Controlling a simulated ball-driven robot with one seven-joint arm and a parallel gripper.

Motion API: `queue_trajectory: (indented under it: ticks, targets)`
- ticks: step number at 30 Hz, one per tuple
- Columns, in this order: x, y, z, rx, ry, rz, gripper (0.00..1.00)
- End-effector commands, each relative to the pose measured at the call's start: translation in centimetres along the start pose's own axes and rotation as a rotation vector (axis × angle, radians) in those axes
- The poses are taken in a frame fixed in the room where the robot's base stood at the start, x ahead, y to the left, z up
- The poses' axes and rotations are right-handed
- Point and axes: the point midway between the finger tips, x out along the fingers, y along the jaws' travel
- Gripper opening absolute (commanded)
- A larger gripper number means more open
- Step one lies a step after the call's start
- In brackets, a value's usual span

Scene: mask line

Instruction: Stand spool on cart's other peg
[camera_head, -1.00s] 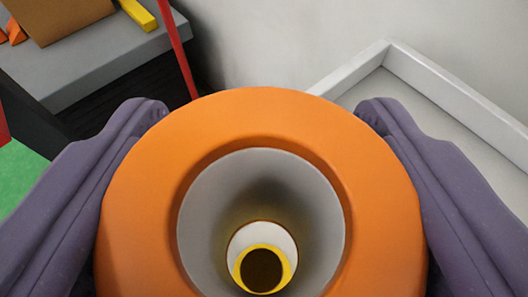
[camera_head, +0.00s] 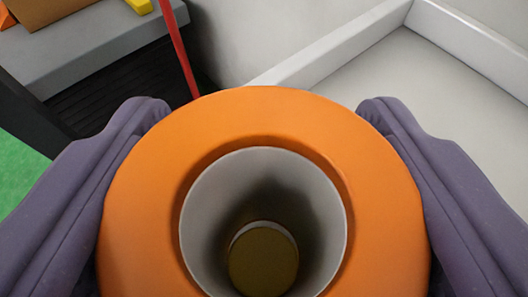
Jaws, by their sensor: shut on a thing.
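The orange spool (camera_head: 150,200) fills the lower middle of the view. I look down into its wide pale grey hollow (camera_head: 215,215). My gripper (camera_head: 262,106) is shut on the spool, with one purple finger on each side of it. Through the small opening at the bottom of the hollow I see a dull olive-brown round patch (camera_head: 263,262); I cannot tell whether it is a peg top or a surface below. No peg shows clearly. The spool hides what lies under it.
A pale tray-like surface with a raised white rim (camera_head: 335,45) lies at right; I cannot tell if it is the cart. A grey bench (camera_head: 95,50) with a cardboard box (camera_head: 45,10) stands upper left. A thin red pole (camera_head: 178,50) is near it. Green floor (camera_head: 20,180) shows at left.

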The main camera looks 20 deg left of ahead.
Motion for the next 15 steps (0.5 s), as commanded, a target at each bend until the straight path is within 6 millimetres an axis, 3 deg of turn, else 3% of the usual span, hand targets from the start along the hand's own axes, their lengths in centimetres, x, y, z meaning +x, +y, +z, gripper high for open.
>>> queue_trajectory:
  ticks: [15]
  targets:
    - [0.39,0.00,0.91,0.000,0.001,0.000,0.30]
